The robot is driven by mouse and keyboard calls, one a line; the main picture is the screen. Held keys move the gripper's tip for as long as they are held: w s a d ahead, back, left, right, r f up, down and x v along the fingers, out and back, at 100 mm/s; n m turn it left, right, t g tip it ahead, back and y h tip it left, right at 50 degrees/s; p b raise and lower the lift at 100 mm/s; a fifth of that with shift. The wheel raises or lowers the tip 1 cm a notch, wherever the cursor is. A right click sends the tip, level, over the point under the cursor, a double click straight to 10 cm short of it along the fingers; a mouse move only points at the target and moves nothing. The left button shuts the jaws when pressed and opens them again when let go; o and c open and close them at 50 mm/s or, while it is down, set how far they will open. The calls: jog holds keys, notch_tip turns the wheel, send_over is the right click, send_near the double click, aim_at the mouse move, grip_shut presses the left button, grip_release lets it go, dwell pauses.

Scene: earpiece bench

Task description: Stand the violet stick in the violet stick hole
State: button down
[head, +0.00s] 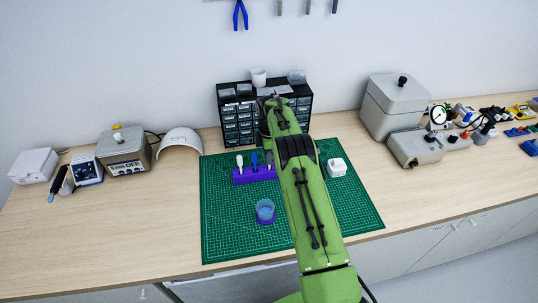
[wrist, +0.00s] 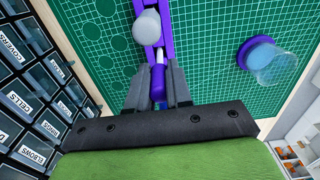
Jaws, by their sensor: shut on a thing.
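My gripper (wrist: 158,88) is shut on the violet stick (wrist: 158,78), whose violet part shows between the fingers in the wrist view. A pale part of it shows just beyond the violet. The violet rack (wrist: 160,8) runs away from the fingers and lies partly behind the stick; I cannot tell whether they touch. A pale rounded stick top (wrist: 147,27) shows over the rack. In the head view the rack (head: 253,176) holds a white stick (head: 239,160) and a blue stick (head: 254,159). My arm hides the gripper there. The violet stick hole cannot be made out.
A clear cup with blue contents (head: 265,209) stands in a violet ring on the green mat (head: 228,225). A white container (head: 336,167) is right of my arm. A black drawer cabinet (head: 237,122) stands behind the mat. The mat's front left is clear.

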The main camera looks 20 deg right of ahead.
jog(key=shift+f, duration=0.3)
dwell(0.4)
jog(key=c, duration=1)
grip_release()
jog(key=shift+o, duration=0.2)
jog(key=s+a+r+m+t+p, duration=0.1)
jog(key=s+a+r+m, duration=0.1)
jog(key=r, duration=1.1)
jog(key=s+a+r+m+p, duration=0.1)
jog(key=a+r, duration=0.1)
jog(key=r, duration=1)
jog(key=s+a+r+m+t+b, duration=0.1)
jog(key=s+a+r+m, duration=0.1)
jog(key=s+r, duration=0.25)
jog(key=s+a+r+m+t+b, duration=0.1)
jog(key=s+a+r+m, duration=0.15)
jog(key=s, duration=0.35)
jog(key=s+a+f+m+t+b, duration=0.1)
jog(key=s+f+m, duration=0.3)
jog(key=s, duration=0.9)
jog(key=s+a+f+m+t+b, duration=0.1)
jog(key=s+f+m, duration=0.3)
jog(key=s, duration=0.9)
jog(key=shift+a+f+t+b, duration=0.3)
jog(key=shift+a+f+b, duration=0.25)
jog(key=shift+b, duration=0.35)
